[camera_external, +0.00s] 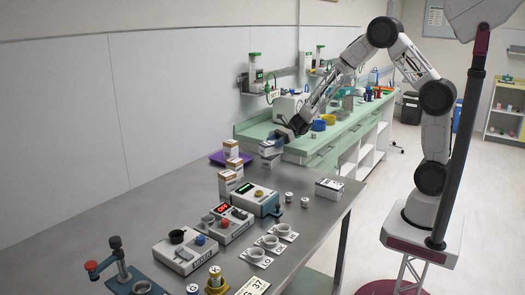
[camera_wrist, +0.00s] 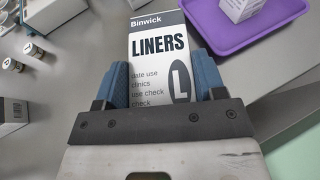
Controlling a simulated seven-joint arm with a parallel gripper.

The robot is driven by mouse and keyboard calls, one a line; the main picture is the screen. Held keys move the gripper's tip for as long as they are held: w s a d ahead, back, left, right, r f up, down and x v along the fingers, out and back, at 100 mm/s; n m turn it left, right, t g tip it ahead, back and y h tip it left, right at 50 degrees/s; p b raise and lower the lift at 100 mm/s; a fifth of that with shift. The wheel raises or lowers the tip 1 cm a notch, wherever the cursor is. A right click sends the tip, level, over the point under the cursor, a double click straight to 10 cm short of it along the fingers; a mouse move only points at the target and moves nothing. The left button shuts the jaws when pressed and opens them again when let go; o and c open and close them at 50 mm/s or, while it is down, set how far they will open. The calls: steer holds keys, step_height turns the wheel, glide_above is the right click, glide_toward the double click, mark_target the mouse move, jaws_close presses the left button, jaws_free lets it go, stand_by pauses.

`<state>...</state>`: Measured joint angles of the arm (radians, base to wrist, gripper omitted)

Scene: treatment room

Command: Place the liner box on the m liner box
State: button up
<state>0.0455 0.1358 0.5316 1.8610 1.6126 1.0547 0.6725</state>
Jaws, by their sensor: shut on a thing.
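My gripper (camera_external: 284,138) is shut on a white and dark-grey liner box (camera_external: 269,149), held above the far end of the grey table. In the wrist view, the held box (camera_wrist: 158,50) reads "Binwick LINERS" with a large L, and sits between the blue fingers of my gripper (camera_wrist: 162,83). Another white and dark box (camera_external: 328,187) lies on the table near its right edge. It probably also shows at the left edge of the wrist view (camera_wrist: 12,113). Its letter cannot be read, so I cannot tell whether it is the m liner box.
A purple tray (camera_external: 217,160) bears a white carton (camera_external: 231,148); more cartons (camera_external: 228,182) stand in front. Small vials (camera_external: 289,198), devices (camera_external: 231,223) and cups (camera_external: 270,242) occupy the nearer table. A green-topped counter (camera_external: 333,140) lies behind.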

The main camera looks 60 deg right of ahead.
steer(key=shift+f, duration=0.15)
steer(key=o, duration=1)
steer(key=shift+o, duration=0.2)
steer(key=shift+d, duration=0.1)
steer(key=v, duration=1.2)
steer(key=s+a+r+n+g+h, duration=0.25)
steer(key=s+r+n, duration=0.35)
steer(key=s, duration=0.5)
steer(key=s+a+r+n+g+h, duration=0.1)
steer(key=s+r+n+g+h, duration=0.3)
steer(key=s, duration=0.6)
steer(key=s+d+r+n+t+h, duration=0.2)
steer(key=s+n, duration=0.4)
steer(key=s, duration=0.4)
steer(key=s+d+r+n+t+h, duration=0.2)
steer(key=s+n, duration=0.4)
steer(key=s, duration=0.4)
steer(key=shift+s+d+r+h, duration=0.4)
steer(key=shift+d+r+h, duration=0.3)
steer(key=shift+h, duration=0.45)
